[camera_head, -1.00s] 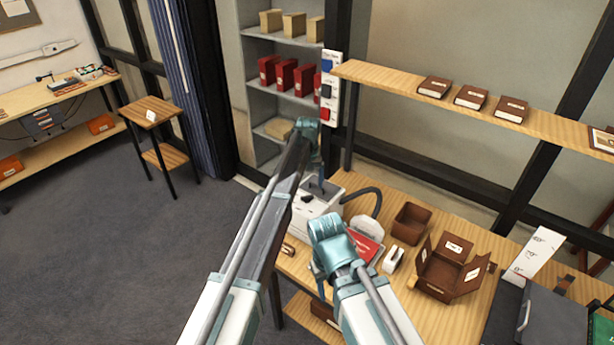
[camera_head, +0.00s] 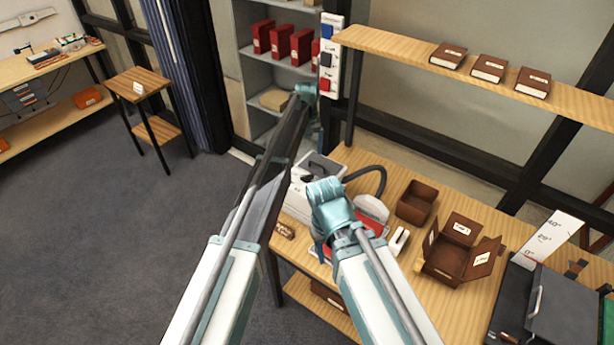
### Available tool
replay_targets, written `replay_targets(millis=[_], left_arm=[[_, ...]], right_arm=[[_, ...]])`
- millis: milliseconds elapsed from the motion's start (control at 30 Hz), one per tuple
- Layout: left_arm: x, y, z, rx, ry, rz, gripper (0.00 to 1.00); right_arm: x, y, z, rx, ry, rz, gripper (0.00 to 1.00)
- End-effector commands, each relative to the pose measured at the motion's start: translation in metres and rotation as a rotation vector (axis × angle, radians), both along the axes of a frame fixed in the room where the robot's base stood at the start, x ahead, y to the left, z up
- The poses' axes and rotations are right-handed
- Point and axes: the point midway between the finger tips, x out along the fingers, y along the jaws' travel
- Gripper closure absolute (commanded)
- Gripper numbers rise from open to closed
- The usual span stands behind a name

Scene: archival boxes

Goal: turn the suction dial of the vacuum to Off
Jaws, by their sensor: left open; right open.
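The vacuum is a white box (camera_head: 299,202) with a dark handle on top and a black hose (camera_head: 376,172) curving off its right side. It stands at the left end of the wooden workbench, partly covered by my arms. A small dark part (camera_head: 300,180) shows on its top; I cannot tell whether it is the suction dial or where it points. My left gripper (camera_head: 309,104) is open, above and beyond the vacuum; its fingers are mostly hidden. My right gripper (camera_head: 320,240) is open and empty, in front and right of the vacuum, its fingers hard to make out.
A red item (camera_head: 370,222), a brown tray (camera_head: 416,202) and an open brown box (camera_head: 450,255) lie right of the vacuum. A shelf (camera_head: 420,65) with brown boxes hangs above. A switch panel (camera_head: 329,58) is on the post.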

Motion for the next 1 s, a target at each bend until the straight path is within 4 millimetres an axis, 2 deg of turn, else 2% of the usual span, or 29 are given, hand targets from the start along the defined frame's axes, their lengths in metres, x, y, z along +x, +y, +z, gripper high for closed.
replay_targets(millis=[33, 700, 833, 1000], left_arm=[[0.000, 0.000, -0.013, 0.000, 0.000, 0.000, 0.05], [0.000, 0.000, -0.104, 0.000, 0.000, 0.000, 0.05], [0.000, 0.000, -0.114, 0.000, 0.000, 0.000, 0.05], [0.000, 0.000, -0.117, 0.000, 0.000, 0.000, 0.05]], right_arm=[[0.000, 0.000, -0.013, 0.000, 0.000, -0.001, 0.50], [0.000, 0.000, -0.104, -0.002, 0.000, 0.014, 0.50], [0.000, 0.000, -0.114, -0.002, 0.000, 0.013, 0.50], [0.000, 0.000, -0.117, -0.002, 0.000, 0.013, 0.50]])
